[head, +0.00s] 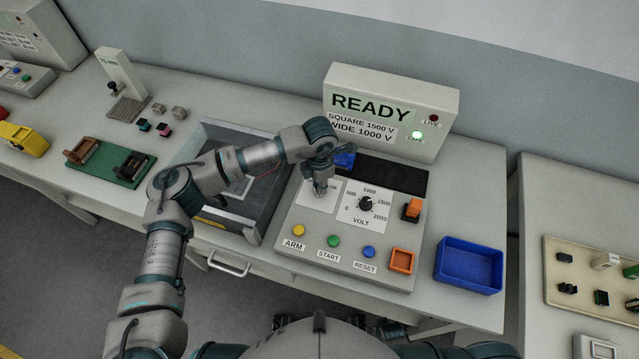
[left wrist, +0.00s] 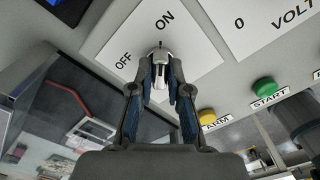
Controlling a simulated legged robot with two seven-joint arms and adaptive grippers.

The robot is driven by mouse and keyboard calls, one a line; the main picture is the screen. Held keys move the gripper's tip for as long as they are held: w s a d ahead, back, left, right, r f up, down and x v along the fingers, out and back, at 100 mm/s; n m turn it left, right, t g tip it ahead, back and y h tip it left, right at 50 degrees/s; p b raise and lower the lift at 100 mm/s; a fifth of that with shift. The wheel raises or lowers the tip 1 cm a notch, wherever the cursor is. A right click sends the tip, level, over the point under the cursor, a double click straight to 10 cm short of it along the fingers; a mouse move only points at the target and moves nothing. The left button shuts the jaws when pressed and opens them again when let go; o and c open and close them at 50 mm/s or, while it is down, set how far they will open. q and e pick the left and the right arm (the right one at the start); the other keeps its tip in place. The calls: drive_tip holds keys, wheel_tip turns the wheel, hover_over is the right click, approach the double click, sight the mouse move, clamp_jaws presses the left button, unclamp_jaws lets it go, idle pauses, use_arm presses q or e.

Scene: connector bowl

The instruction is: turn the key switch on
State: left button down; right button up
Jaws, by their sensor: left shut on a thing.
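The key switch (left wrist: 158,62) is a light-coloured key on a white plate marked OFF and ON, on the grey control panel (head: 285,240). My left gripper (head: 320,190) is over this plate, and in the left wrist view its two fingers (left wrist: 160,80) are closed around the key. A small dark mark at the key's top points roughly toward the ON label; the exact angle is hard to tell. In the head view the gripper hides the key.
To the right of the key are the VOLT dial (head: 366,204) and an orange switch (head: 411,210). ARM (head: 299,230), START (head: 334,241) and RESET (head: 369,252) buttons line the front. A READY display box (head: 440,120) stands behind. A blue bin (head: 468,266) sits at right.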

use_arm(q)
drive_tip(key=c, duration=1.3)
unclamp_jaws()
drive_tip(key=shift+w+r, duration=0.2)
drive_tip(key=shift+o, duration=0.9)
drive_tip(key=shift+f, duration=0.15)
wheel_tip(320, 180, up, 12)
